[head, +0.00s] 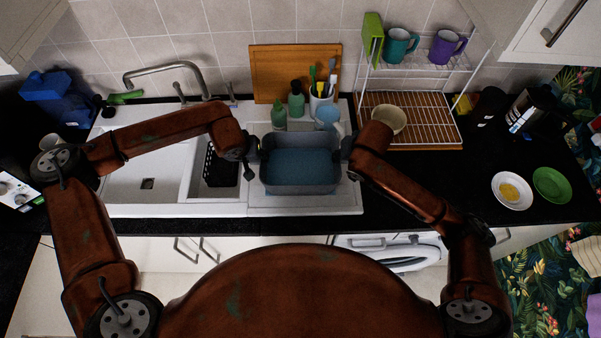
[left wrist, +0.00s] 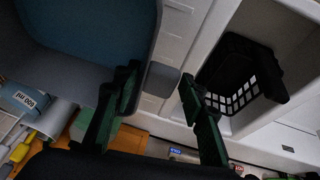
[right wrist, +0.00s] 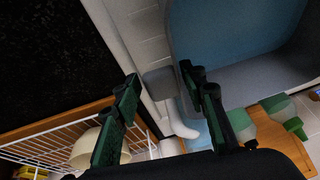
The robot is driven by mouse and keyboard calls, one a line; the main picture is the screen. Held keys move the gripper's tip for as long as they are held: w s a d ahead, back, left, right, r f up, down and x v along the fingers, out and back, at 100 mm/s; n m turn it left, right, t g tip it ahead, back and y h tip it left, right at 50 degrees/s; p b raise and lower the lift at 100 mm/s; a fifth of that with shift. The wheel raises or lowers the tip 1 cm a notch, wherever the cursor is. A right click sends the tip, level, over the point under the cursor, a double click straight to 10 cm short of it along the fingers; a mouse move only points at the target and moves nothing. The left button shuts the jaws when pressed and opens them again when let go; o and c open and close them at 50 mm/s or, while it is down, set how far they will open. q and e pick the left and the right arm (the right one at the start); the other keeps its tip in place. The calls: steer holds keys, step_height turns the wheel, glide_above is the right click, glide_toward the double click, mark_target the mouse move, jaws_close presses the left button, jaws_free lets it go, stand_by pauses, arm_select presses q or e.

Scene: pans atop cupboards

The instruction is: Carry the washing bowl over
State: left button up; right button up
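The washing bowl (head: 300,168), grey with a blue inside, stands upright on the drainer part of the white sink unit in the head view. My left gripper (head: 252,157) is at its left end. In the left wrist view the left fingers (left wrist: 160,77) are open, on either side of the bowl's grey end handle (left wrist: 162,80). My right gripper (head: 347,152) is at the right end. In the right wrist view its fingers (right wrist: 158,75) are open, on either side of the other handle (right wrist: 160,84). Contact between fingers and handles cannot be told.
A black basket (head: 219,168) sits in the small basin left of the bowl. Green bottles (head: 279,116) and a utensil holder (head: 321,104) stand behind it. A wire rack (head: 420,118) with a cream bowl (head: 389,120) is to the right.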

arm_select(q)
steer(key=shift+o, duration=0.4)
steer(key=shift+s+d, duration=0.1)
steer(key=shift+d, duration=0.05)
arm_select(e)
steer(key=shift+o, duration=0.4)
steer(key=shift+a, duration=0.15)
arm_select(q)
steer(key=shift+r, duration=0.1)
steer(key=shift+r, duration=0.2)
arm_select(e)
steer(key=shift+s+r, duration=0.1)
arm_select(q)
steer(key=v, duration=1.1)
steer(key=shift+s+r, duration=0.15)
arm_select(e)
steer(key=v, duration=1.1)
steer(key=shift+s+r, duration=0.15)
steer(key=shift+r, duration=0.25)
arm_select(q)
steer(key=shift+s, duration=0.1)
arm_select(e)
steer(key=shift+f, duration=0.1)
